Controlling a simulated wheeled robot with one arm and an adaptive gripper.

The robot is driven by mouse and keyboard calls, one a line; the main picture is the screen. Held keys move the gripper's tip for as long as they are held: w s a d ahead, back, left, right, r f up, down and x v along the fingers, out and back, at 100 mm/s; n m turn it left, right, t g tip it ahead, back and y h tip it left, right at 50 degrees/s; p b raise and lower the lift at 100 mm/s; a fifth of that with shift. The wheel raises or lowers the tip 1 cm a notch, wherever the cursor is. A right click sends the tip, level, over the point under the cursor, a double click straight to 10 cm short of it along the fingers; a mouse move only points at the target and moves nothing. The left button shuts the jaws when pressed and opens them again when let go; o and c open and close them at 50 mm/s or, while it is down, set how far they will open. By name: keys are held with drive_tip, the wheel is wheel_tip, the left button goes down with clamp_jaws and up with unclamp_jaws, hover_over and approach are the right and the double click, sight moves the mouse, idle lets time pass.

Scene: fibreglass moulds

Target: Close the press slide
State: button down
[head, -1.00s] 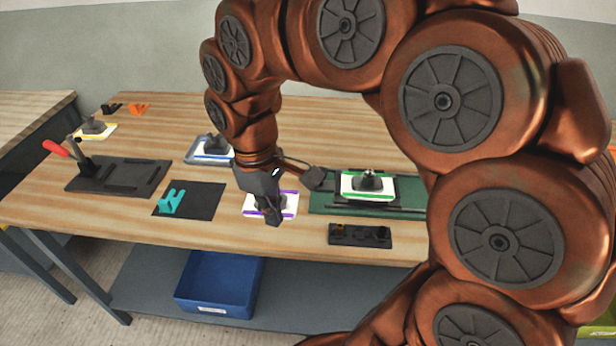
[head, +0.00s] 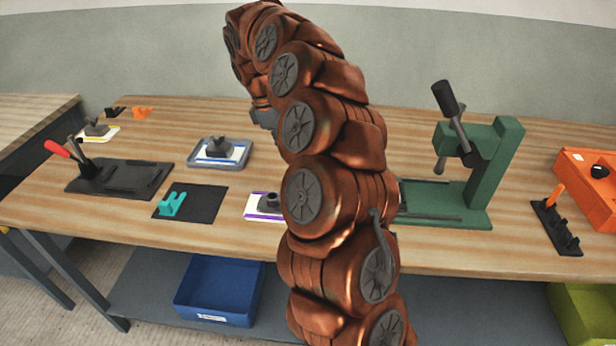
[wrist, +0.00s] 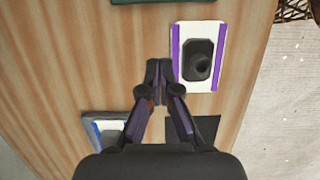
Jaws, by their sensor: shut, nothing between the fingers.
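The green press (head: 490,170) stands at the right of the table in the head view, with a black-gripped lever (head: 445,98). Its green base and dark rails (head: 430,216) run left behind my arm. The slide with the green-striped mould is hidden there, so I cannot tell its position. A green edge (wrist: 165,1) shows at the top of the wrist view. My gripper (wrist: 158,70) is shut and empty over the table, beside the white plate with purple stripes (wrist: 217,58). In the head view my fingers are hidden by my arm.
The purple-striped plate (head: 254,208) is partly covered by my arm. A blue-rimmed tray (head: 238,144), a black mat with a teal piece (head: 172,203) and a red-handled clamp fixture (head: 124,178) lie left. A black rack (head: 556,225) and orange box (head: 588,190) are right.

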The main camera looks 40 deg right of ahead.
drive_tip(key=p+x, duration=0.1)
drive_tip(key=x, duration=0.8)
drive_tip(key=shift+s+d+f+p, duration=0.1)
drive_tip(key=shift+f+p, duration=0.2)
drive_tip(key=shift+f, duration=0.1)
drive_tip(key=shift+s+d+f+p, duration=0.1)
drive_tip(key=shift+s+d+p, duration=0.3)
drive_tip(key=shift+s+d, duration=0.9)
drive_tip(key=shift+d, duration=0.25)
